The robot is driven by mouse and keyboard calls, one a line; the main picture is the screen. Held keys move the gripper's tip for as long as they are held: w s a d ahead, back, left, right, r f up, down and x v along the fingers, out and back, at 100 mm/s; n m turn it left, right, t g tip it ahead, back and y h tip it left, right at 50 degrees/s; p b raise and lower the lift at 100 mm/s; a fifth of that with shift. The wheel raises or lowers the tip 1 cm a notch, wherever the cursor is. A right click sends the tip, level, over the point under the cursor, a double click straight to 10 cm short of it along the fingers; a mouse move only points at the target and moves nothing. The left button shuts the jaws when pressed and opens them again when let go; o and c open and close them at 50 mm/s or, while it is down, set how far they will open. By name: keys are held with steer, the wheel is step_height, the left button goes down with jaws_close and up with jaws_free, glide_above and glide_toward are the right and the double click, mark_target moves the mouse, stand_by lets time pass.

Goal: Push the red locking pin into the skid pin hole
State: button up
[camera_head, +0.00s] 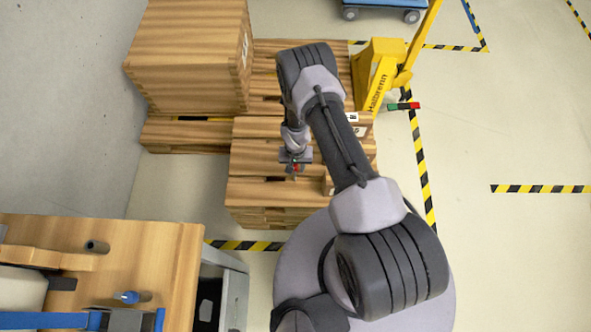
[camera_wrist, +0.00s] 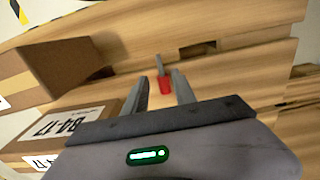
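The red locking pin (camera_wrist: 165,84), with a red body and a thin grey shaft, shows in the wrist view between the two fingertips of my gripper (camera_wrist: 162,84). Its shaft points away from the gripper, toward the wood. A gap shows on each side of the pin, so my gripper is open around or just behind it, not visibly touching. In the head view my gripper (camera_head: 296,160) is over the wooden skid (camera_head: 255,192), with a bit of red at its tip. A dark slot (camera_wrist: 198,48) shows in the wood beyond the pin. I cannot make out the pin hole for certain.
A large wooden crate (camera_head: 185,55) stands at the skid's upper left. A yellow pallet jack (camera_head: 380,75) is at its upper right. Cardboard boxes (camera_wrist: 85,50) lie left of my gripper in the wrist view. A wooden workbench (camera_head: 165,260) is at lower left.

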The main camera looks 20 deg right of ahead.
mark_target(295, 174)
step_height(295, 174, down, 5)
steer(key=shift+w+r+b, duration=0.1)
steer(key=shift+b, duration=1.15)
steer(key=shift+r, duration=0.15)
jaws_close()
